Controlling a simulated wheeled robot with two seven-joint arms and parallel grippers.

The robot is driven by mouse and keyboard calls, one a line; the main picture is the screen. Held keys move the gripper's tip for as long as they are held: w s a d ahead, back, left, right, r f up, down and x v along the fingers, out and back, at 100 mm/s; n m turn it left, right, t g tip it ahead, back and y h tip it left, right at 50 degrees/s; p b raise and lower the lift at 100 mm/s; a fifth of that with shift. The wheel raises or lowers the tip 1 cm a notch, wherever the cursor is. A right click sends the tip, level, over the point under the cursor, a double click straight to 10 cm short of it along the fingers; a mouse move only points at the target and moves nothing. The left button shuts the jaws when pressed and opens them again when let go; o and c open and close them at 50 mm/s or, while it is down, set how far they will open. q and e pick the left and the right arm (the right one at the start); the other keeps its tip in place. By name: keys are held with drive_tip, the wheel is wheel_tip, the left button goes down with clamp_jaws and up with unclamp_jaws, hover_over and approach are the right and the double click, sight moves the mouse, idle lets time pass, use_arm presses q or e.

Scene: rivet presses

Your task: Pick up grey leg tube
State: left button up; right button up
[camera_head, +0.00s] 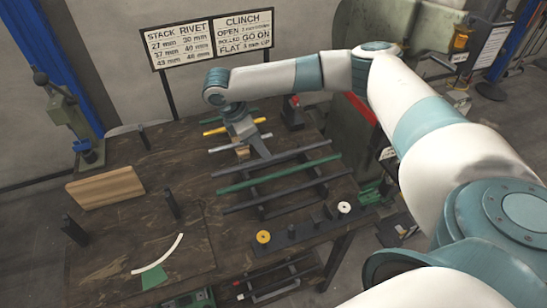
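A light grey tube (222,149) lies among several short tubes on the brown workbench, near its back. My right arm reaches in from the right, and my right gripper (254,146) points down over this tube, covering its middle. Whether the fingers touch the tube or close around it cannot be made out. Longer dark grey tubes (290,154) (270,199) lie in front, with a green tube (275,175) between them. My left gripper is not in view.
A yellow tube (214,132) lies just behind the grey one. A wooden board (105,188) and black posts (75,231) stand on the left. A lever press (67,110) is at the back left. Yellow (263,237) and white (344,207) rollers sit at the front right.

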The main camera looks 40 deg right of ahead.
sight(274, 158)
drive_tip(key=shift+s+d+f+p, duration=0.15)
drive_tip(key=shift+d+f+p, duration=0.15)
drive_tip(key=shift+f+p, duration=0.1)
drive_tip(key=p+x, duration=0.1)
drive_tip(key=x, duration=0.2)
drive_tip(key=shift+d, duration=0.15)
drive_tip(key=shift+d+f, duration=0.2)
drive_tip(key=shift+f, duration=0.35)
clamp_jaws()
